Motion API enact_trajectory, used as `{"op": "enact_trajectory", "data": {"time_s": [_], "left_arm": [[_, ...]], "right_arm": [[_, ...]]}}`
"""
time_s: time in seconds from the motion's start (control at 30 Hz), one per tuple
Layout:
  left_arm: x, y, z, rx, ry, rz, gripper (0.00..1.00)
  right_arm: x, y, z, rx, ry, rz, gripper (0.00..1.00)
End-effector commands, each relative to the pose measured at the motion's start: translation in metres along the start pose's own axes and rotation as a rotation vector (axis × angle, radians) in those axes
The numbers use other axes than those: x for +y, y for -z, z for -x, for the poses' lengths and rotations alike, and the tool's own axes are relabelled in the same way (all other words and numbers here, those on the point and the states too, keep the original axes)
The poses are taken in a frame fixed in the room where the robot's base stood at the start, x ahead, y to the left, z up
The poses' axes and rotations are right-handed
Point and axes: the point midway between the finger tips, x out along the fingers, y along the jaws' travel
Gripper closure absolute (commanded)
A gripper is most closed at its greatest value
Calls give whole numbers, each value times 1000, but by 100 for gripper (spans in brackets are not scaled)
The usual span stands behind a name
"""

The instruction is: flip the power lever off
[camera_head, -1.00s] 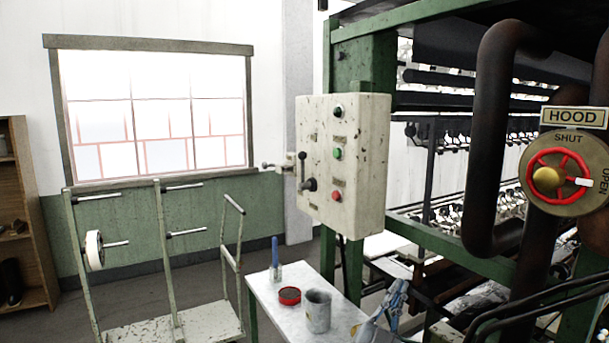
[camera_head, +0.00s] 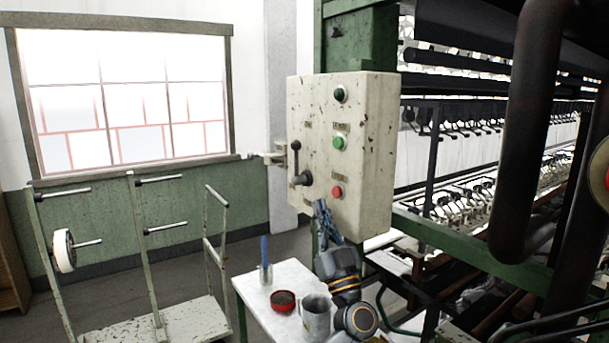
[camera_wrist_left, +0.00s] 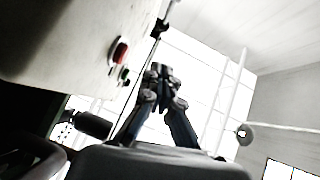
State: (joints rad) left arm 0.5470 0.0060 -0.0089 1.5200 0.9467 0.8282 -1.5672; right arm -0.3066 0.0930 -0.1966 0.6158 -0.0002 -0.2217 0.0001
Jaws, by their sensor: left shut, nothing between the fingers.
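The power lever (camera_head: 295,160) is a black handle with a round knob on the left part of a worn cream control box (camera_head: 365,150). Its handle points up from a dark pivot. My left gripper (camera_head: 320,206) is shut and empty, pointing up just below the lever, in front of the box's lower edge. A small gap shows between the fingertips and the lever. In the left wrist view the closed fingers (camera_wrist_left: 160,72) are beside the box face, near its red button (camera_wrist_left: 120,50). A dark piece at the box edge there may be the lever. My right gripper is out of view.
A small white table (camera_head: 255,290) below the box holds a grey mug (camera_head: 315,318), a red tin (camera_head: 283,301) and a jar with a blue-handled tool. A pale cart (camera_head: 185,322) stands left. Green machine framing and dark pipes (camera_head: 530,130) fill the right.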

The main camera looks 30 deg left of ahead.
Motion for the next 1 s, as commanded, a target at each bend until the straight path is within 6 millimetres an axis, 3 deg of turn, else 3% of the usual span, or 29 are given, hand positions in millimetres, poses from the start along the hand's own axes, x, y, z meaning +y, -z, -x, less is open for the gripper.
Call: {"op": "enact_trajectory", "data": {"time_s": [0.17,0.57,0.7,1.0], "left_arm": [[0,3,-21,4,1,-1,100],[-1,3,-106,4,0,-3,100],[-1,-15,-118,2,-1,-5,100],[0,-28,-128,0,-1,-1,100]], "right_arm": [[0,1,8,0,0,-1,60],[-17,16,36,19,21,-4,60],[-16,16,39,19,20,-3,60],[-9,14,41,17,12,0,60]]}}
